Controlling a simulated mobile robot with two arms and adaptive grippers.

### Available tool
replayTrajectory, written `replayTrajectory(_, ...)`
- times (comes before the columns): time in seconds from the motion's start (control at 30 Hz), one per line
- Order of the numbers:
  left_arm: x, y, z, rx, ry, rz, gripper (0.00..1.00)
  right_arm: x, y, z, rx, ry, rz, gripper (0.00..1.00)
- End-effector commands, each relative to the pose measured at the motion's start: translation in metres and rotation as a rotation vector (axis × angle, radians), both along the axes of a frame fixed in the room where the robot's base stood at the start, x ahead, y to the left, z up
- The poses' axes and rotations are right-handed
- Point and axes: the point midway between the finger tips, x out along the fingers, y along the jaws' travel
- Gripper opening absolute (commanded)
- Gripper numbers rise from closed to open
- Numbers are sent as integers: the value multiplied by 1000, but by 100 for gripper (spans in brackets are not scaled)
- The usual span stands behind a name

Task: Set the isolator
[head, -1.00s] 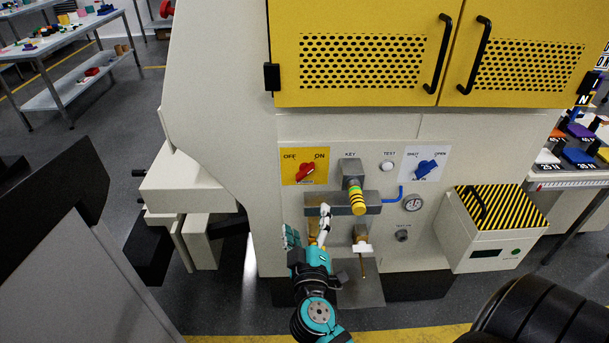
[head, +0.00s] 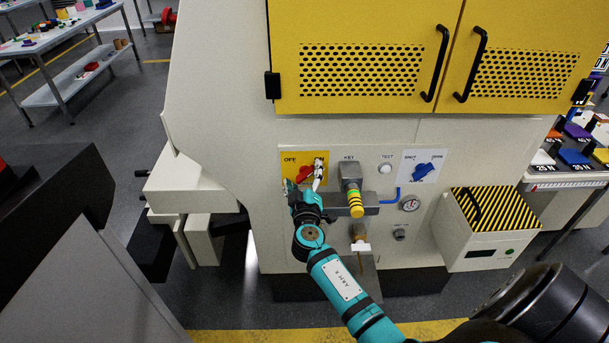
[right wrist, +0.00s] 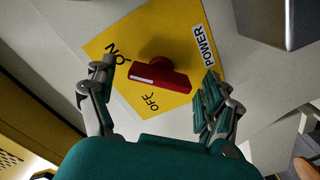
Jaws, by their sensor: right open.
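The isolator is a red rotary handle (head: 304,173) on a yellow plate (head: 287,158) marked OFF and ON, on the machine's pale front. In the right wrist view the red handle (right wrist: 165,76) shows a white mark at the end toward the ON label; a POWER label is beside it. My right gripper (head: 304,180) is in front of the plate and partly hides it. Its fingers (right wrist: 158,88) are open, one on each side of the handle, with gaps visible; I cannot tell whether either touches. My left gripper is not in view.
Right of the plate are a key block (head: 349,172) with a yellow-banded part, a white TEST button (head: 385,168), a blue selector (head: 423,170) and a gauge (head: 410,204). A yellow door (head: 360,25) is above. A striped box (head: 487,250) stands at right.

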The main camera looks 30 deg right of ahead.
Motion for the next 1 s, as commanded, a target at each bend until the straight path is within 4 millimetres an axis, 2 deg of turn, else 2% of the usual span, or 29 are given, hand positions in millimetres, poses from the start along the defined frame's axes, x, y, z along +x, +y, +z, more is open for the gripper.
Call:
replayTrajectory(0.27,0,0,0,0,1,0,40,2,-1,0,0,1,1,85)
replayTrajectory(0.3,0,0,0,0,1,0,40,2,-1,0,0,1,1,82)
replayTrajectory(0.7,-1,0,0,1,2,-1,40,1,-1,-1,0,1,1,30)
replayTrajectory(1.0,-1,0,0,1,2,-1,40,1,0,-1,-6,6,1,28)
